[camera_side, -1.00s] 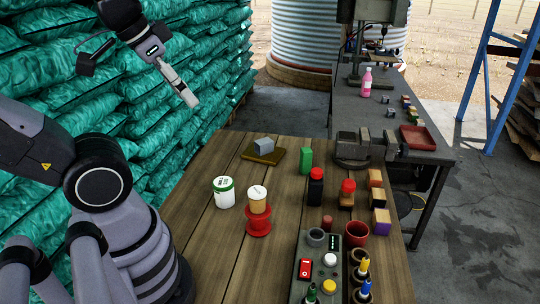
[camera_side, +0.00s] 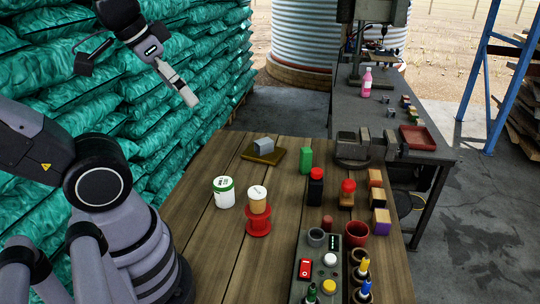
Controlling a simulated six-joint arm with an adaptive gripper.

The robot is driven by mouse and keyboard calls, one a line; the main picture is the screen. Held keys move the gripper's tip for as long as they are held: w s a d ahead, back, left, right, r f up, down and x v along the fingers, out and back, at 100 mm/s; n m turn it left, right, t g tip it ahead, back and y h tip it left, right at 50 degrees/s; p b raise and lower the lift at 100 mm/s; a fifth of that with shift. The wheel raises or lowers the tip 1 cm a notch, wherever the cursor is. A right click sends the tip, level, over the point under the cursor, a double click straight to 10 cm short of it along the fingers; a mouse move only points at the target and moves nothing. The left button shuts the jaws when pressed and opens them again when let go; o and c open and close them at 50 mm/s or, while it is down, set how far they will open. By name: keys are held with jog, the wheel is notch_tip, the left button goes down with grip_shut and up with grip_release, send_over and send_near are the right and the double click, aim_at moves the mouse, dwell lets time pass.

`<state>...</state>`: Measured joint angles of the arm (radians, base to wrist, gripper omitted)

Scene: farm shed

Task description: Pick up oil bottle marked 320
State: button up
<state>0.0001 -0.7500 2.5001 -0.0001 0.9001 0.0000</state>
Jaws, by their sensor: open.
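Two bottles with red caps stand upright on the wooden table: a dark bottle (camera_side: 316,190) and, just right of it, a brownish bottle (camera_side: 346,199). No number is legible on either, so I cannot tell which is marked 320. My gripper (camera_side: 189,98) is open and empty. It is raised in front of the green sacks at upper left, well apart from both bottles.
A white tub with a green lid (camera_side: 224,192) and a tan jar on a red spool (camera_side: 258,222) stand left of the bottles. A green block (camera_side: 306,160) is behind them; a vise (camera_side: 352,149) is farther back. A red cup (camera_side: 355,233) and a grey tray (camera_side: 306,268) are in front.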

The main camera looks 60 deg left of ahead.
jog(key=w+d+f+n+g+h, duration=0.45)
jog(key=w+d+n+h, duration=0.2)
jog(key=w, duration=0.35)
jog(key=n+t+h, duration=0.7)
jog(key=n+h, duration=0.2)
jog(key=n, duration=0.5)
send_over(315, 171)
jog(key=s+d, duration=0.3)
jog(key=d, duration=0.3)
notch_tip(315, 171, down, 16)
jog(key=w+a+f+n+t+y, duration=0.1)
jog(key=a+f+n, duration=0.1)
jog(key=f, duration=0.1)
jog(key=w+a+f+n+t+y, duration=0.1)
jog(key=a+f+n+t, duration=0.1)
jog(key=f, duration=0.2)
jog(key=w+a+f+n+t+y, duration=0.1)
jog(key=a+f+n+t, duration=0.1)
jog(key=f+n, duration=0.1)
jog(key=shift+f, duration=0.25)
jog(key=shift+y, duration=0.25)
notch_tip(315, 171, down, 7)
jog(key=shift+a+r, duration=0.15)
jog(key=shift+w+d+f, duration=0.35)
jog(key=shift+w+d, duration=0.35)
jog(key=shift+w, duration=0.05)
jog(key=shift+w+d, duration=0.3)
jog(key=shift+w, duration=0.1)
jog(key=c, duration=1.2)
